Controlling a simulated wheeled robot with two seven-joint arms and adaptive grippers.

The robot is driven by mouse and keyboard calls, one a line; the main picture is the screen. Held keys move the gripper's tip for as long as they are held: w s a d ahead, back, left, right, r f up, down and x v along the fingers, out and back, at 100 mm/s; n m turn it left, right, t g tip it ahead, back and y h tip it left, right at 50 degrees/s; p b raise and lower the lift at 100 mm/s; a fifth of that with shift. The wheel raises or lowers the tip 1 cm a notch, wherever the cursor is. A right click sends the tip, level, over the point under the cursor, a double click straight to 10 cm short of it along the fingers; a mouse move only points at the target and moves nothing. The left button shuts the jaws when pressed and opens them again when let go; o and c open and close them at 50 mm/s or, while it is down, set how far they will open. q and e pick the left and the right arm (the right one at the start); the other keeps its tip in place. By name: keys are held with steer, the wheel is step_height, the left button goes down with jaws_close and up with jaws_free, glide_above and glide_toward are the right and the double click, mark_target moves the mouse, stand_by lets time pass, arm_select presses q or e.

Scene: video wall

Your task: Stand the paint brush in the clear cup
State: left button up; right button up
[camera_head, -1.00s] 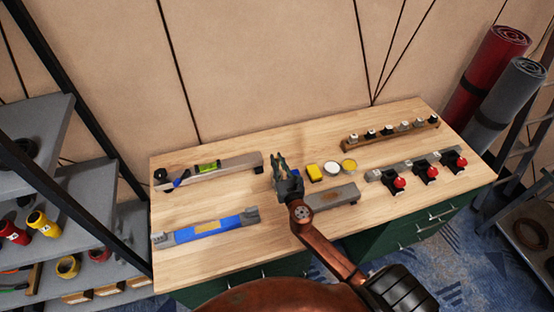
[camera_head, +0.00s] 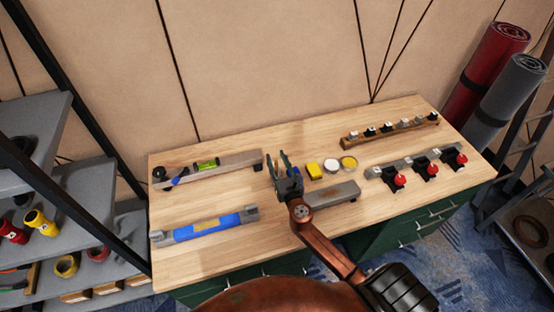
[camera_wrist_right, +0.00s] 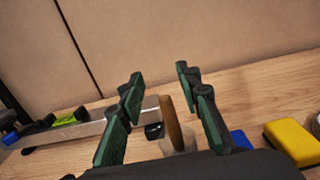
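My right gripper (camera_head: 279,157) is over the wooden table, left of the yellow block, with its fingers spread. In the right wrist view the gripper (camera_wrist_right: 160,85) is open, with a clear gap between the fingers. A brown upright piece (camera_wrist_right: 173,120), seemingly the paint brush's handle, shows between and beyond the fingers, tilted slightly. Its lower end meets a pale, see-through shape (camera_wrist_right: 180,143), seemingly the clear cup, partly hidden by the gripper body. The brush appears to stand in it. My left gripper is out of view.
A yellow block (camera_head: 314,171) and two round tubs (camera_head: 331,166) are close right of the gripper. A grey bar (camera_head: 336,195) lies in front. A long rail with a level (camera_head: 207,164) and a blue-grey bar (camera_head: 205,226) lie left. Red-knobbed clamps (camera_head: 398,181) are right.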

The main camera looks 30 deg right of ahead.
steer(key=shift+s, duration=0.1)
steer(key=v, duration=1.2)
steer(key=shift+d, duration=0.1)
stand_by(0.5)
